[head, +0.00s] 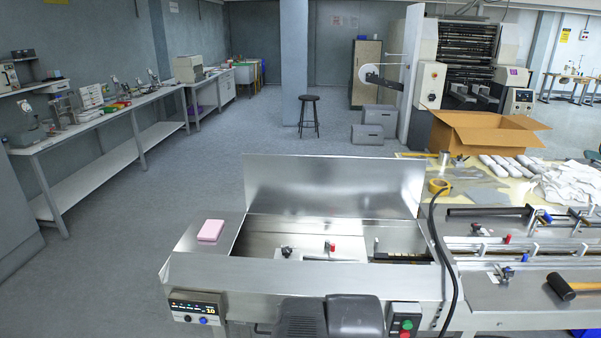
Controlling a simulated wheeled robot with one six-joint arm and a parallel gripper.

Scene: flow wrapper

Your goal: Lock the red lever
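A small red lever (330,247) stands upright inside the open bay of the steel flow wrapper (205,268). It sits on a pale plate near the middle of the bay, and its lower part is too small to make out. Another red-topped piece (507,239) is on the rails of the infeed at the right. The frame does not show clearly whether either is locked. Dark grey parts at the bottom centre look like my own arm. My gripper's fingers are not in view.
The raised steel cover (335,187) stands behind the bay. A pink block (210,230) lies on the left deck. A control panel (194,308) and a button box (404,319) are on the front. A black cable (447,240), mallet (562,287) and cardboard box (480,133) are right.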

